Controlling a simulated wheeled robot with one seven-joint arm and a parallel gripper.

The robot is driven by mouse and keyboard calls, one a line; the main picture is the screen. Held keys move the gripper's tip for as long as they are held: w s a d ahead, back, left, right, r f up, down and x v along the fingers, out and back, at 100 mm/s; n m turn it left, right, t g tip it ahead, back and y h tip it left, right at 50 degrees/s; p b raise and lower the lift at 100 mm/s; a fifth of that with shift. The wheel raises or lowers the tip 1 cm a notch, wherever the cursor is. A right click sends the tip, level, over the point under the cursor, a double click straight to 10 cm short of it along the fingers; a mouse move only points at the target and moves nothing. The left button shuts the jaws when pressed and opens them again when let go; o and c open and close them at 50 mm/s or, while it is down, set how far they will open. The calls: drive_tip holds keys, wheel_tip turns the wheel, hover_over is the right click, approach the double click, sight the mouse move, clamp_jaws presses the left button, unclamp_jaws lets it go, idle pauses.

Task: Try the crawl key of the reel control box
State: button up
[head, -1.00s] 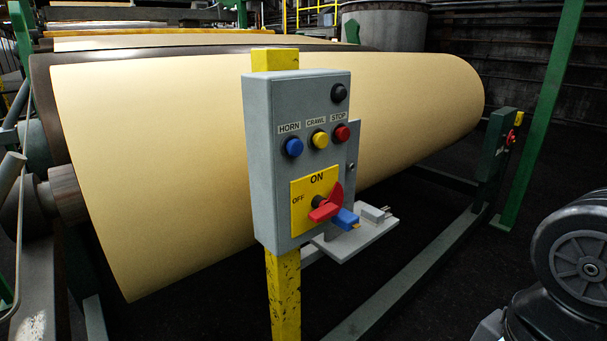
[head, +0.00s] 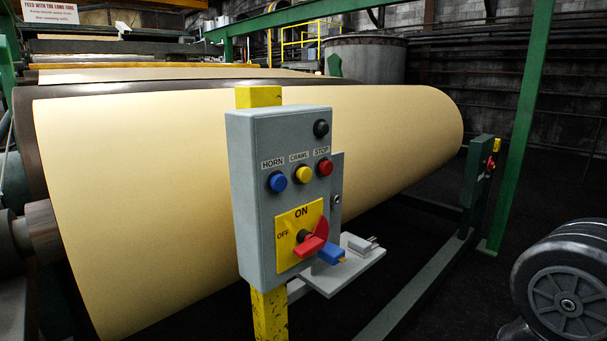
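The reel control box (head: 250,190) is grey and stands on a yellow post (head: 270,315) in the middle of the head view. Its crawl key is a round yellow button (head: 304,174) under the label CRAWL. It sits between a blue HORN button (head: 278,182) and a red STOP button (head: 325,167). A dark round lamp or cap (head: 321,128) is above them. A blue piece (head: 331,254) is at the handle. My gripper is not in view.
A grey shelf (head: 345,275) juts from the box's right side, with a small grey block (head: 358,244) on it. A large cream roll (head: 140,190) lies behind the box. A green post (head: 513,150) and dark stand (head: 478,180) are at the right.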

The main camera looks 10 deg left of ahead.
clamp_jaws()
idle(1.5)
